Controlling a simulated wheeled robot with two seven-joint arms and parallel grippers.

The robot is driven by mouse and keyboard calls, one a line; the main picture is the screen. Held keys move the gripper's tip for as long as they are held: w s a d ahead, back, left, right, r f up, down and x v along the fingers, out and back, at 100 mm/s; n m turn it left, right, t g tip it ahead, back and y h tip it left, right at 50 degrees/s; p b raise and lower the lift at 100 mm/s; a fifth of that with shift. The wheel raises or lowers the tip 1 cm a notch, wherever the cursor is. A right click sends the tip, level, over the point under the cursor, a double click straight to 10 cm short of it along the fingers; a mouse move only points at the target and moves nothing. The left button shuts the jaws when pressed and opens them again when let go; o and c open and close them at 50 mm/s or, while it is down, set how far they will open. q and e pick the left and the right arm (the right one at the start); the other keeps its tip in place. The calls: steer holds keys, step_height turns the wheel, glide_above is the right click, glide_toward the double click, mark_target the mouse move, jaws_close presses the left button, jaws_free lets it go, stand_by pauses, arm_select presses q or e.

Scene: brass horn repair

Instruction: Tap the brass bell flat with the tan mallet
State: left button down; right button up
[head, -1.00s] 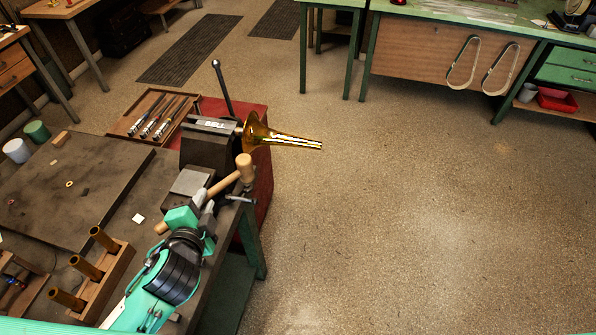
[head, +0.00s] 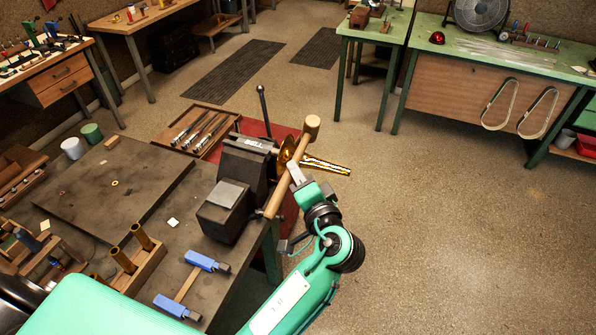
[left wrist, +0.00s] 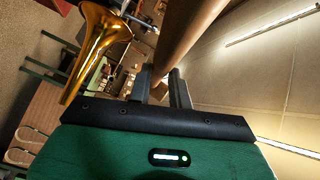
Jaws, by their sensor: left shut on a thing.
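The brass bell (head: 328,165) sticks out to the right from the dark bench vise (head: 245,160), its flare toward the vise. It also shows at the upper left of the left wrist view (left wrist: 97,42). My left gripper (head: 296,176) is shut on the handle of the tan mallet (head: 312,125). The mallet is tilted, head up and handle end down toward the bench, and its handle crosses in front of the bell's flare. I cannot tell whether it touches the bell. In the left wrist view the handle (left wrist: 190,35) rises between the fingers. My right gripper is not in view.
A wooden tray of tools (head: 196,130) lies behind the vise. A wooden rack with brass tubes (head: 133,255) and a blue-ended clamp (head: 205,262) lie on the near bench. A green table (head: 470,60) stands at the back right. The floor to the right is clear.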

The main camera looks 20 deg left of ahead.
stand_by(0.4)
arm_select(q)
steer(key=f+b, duration=0.1)
steer(key=w+f+b, duration=0.1)
steer(key=f+b, duration=0.1)
steer(key=a+f+b, duration=0.1)
steer(key=f, duration=0.1)
steer(key=shift+w+f, duration=0.1)
steer(key=shift+w, duration=0.05)
stand_by(0.5)
steer(key=shift+f+b, duration=0.1)
steer(key=shift+b, duration=0.2)
stand_by(0.5)
